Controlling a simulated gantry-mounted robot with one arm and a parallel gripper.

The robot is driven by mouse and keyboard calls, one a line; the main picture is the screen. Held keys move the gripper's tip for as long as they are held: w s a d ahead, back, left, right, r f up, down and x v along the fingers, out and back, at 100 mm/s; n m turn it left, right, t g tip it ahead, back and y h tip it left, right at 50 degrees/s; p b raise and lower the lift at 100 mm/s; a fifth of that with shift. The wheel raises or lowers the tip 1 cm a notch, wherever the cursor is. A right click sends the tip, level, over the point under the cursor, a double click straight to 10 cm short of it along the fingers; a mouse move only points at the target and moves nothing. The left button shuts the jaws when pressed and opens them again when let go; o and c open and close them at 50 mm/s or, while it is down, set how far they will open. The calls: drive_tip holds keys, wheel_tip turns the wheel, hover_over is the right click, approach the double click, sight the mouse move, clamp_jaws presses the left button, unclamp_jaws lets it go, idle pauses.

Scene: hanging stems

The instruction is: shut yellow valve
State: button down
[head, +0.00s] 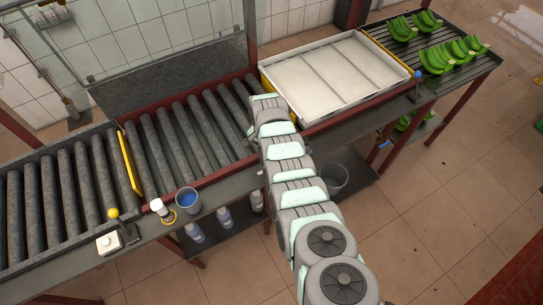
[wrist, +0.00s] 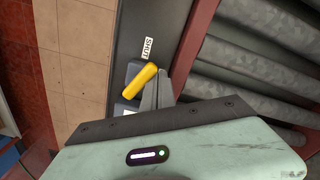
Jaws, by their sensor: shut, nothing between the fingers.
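The yellow valve's handle (wrist: 140,82) shows in the wrist view as a thick yellow bar on a grey block. It lies aslant, its upper right end towards a white label reading SHUT (wrist: 148,48). My gripper (wrist: 162,82) is shut and empty, its grey fingers just right of the handle. I cannot tell whether they touch it. A second pale label below the handle is mostly hidden by my gripper's housing. In the head view I cannot make out this valve or my fingertips; my arm covers that part of the rail.
Grey rollers (head: 195,130) run left of my arm, with a white tray (head: 335,75) to the right. A blue-knobbed lever (head: 417,75) is at right.

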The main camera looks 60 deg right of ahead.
drive_tip(key=shift+w+a, duration=0.1)
drive_tip(key=shift+a, duration=0.3)
drive_tip(key=shift+a+p, duration=0.15)
drive_tip(key=shift+p, duration=0.4)
drive_tip(key=shift+a, duration=0.15)
drive_tip(key=shift+f, duration=0.1)
drive_tip(key=shift+w+f+b, duration=0.1)
drive_tip(key=shift+w+b, duration=0.05)
drive_tip(key=shift+b, duration=0.35)
drive_tip(key=shift+w, duration=0.2)
